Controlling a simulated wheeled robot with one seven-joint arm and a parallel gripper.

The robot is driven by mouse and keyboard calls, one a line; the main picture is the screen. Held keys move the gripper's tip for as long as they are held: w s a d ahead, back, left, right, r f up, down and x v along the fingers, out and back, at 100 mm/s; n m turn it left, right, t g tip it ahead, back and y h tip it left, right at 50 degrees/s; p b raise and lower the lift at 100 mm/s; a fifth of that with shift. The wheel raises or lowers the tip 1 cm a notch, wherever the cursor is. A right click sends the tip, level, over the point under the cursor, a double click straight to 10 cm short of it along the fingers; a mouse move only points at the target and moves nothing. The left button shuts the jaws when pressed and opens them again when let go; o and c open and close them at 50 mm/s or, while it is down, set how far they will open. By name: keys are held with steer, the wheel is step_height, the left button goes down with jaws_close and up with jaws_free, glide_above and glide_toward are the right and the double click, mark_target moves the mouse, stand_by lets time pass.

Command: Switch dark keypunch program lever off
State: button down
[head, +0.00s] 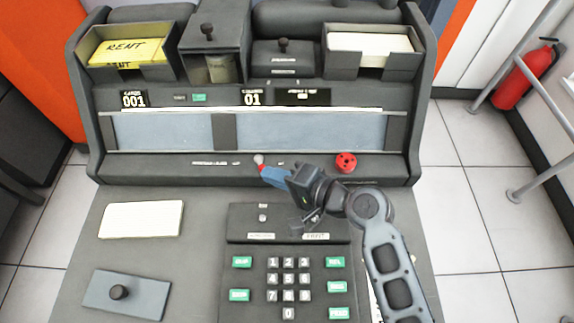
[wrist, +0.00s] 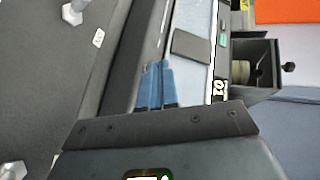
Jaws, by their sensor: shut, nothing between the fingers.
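The dark keypunch (head: 92,165) fills the middle of the head view. A small lever with a pale round knob (head: 259,159) stands on its front ledge, between small labels. I cannot tell which way it leans. My gripper (head: 265,171) is shut and empty, its blue fingers pointing left at the lever. The fingertips are at or just beside the lever's base, where a little red shows; contact is unclear. In the wrist view the blue fingers (wrist: 157,68) lie together over the ledge and card bed. I cannot surely pick out the lever there.
A red knob (head: 346,162) sits on the ledge to the right, close to my wrist. The keypad (head: 289,285) and a small switch (head: 262,216) lie nearer. A card stack (head: 141,220) lies at left. The window (head: 165,131) of the card bed is behind the ledge.

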steer(key=shift+s+a+p, duration=0.15)
steer(key=shift+s+a, duration=0.05)
steer(key=shift+a, duration=0.6)
steer(key=shift+s+a+p, duration=0.15)
steer(key=shift+s+a, duration=0.05)
steer(key=shift+a, duration=0.55)
steer(key=shift+w+d, duration=0.1)
steer(key=shift+w, duration=0.05)
steer(key=shift+w+d, duration=0.4)
steer(key=shift+w, duration=0.1)
